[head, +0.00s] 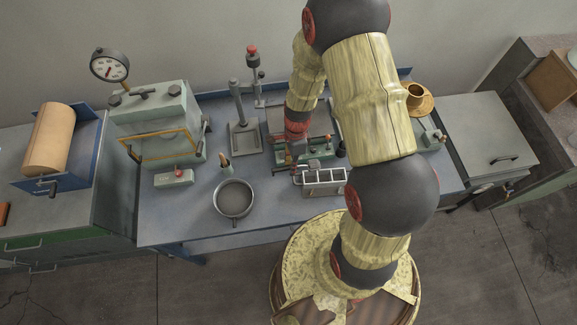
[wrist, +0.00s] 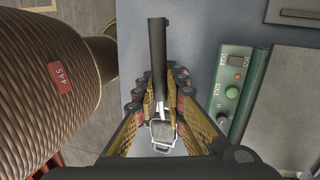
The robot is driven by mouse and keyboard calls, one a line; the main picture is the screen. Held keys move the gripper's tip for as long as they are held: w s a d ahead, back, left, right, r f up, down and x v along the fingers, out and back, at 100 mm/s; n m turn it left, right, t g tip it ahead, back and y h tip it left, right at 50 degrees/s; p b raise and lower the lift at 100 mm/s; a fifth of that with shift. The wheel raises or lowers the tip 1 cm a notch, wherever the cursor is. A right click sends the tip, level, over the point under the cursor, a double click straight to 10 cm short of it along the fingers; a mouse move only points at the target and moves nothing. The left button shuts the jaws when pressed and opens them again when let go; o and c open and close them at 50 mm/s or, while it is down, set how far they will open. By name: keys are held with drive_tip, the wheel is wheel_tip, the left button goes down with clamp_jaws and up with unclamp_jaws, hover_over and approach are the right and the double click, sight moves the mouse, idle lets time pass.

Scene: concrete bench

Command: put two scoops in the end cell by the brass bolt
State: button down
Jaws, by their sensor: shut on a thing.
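My gripper (wrist: 161,108) is shut on a scoop with a dark handle (wrist: 158,55) and a thin bright neck. At its lower end is a small square metal part with grey inside; I cannot tell whether that is powder. In the head view my gripper is low over the bench, partly hidden by my arm. A metal mould (head: 322,178) with a row of open cells stands just to the front right of it. The brass bolt is too small to make out. A round pan (head: 234,199) of grey material sits to the left of the mould.
A green control panel (wrist: 232,90) with knobs lies close beside my gripper. A small box with a red button (head: 174,177) stands left of the pan. A press stand (head: 245,138) is behind, and a brass cup (head: 415,98) stands at the right.

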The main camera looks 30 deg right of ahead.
sight(307, 165)
drive_tip(key=shift+f+b, duration=0.2)
drive_tip(key=shift+b, duration=0.55)
drive_tip(key=shift+d+y+b, duration=0.3)
drive_tip(key=shift+y+b, duration=0.3)
drive_tip(key=shift+b, duration=0.4)
drive_tip(key=shift+t+y+b, duration=0.3)
drive_tip(key=shift+y+b, duration=0.1)
drive_tip(key=shift+b, duration=0.5)
drive_tip(key=b, duration=0.1)
drive_tip(key=y+b, duration=0.1)
drive_tip(key=b, duration=0.1)
drive_tip(key=shift+s+d+r+y+b, duration=0.1)
drive_tip(key=shift+s+d+y+b, duration=0.05)
drive_tip(key=shift+d+y+b, duration=0.2)
drive_tip(key=y, duration=0.1)
drive_tip(key=d+y+b, duration=0.1)
drive_tip(key=d+t+y+b, duration=0.1)
drive_tip(key=shift+s+d+r+n+y, duration=0.15)
drive_tip(key=shift+s+r+n+y, duration=0.05)
drive_tip(key=shift+r+n+y, duration=0.1)
drive_tip(key=d+y, duration=0.1)
drive_tip(key=r+y, duration=0.1)
drive_tip(key=y, duration=0.1)
drive_tip(key=shift+s+d+b, duration=0.2)
drive_tip(key=shift+d+b, duration=0.2)
drive_tip(key=shift+y, duration=0.25)
drive_tip(key=shift+n, duration=0.3)
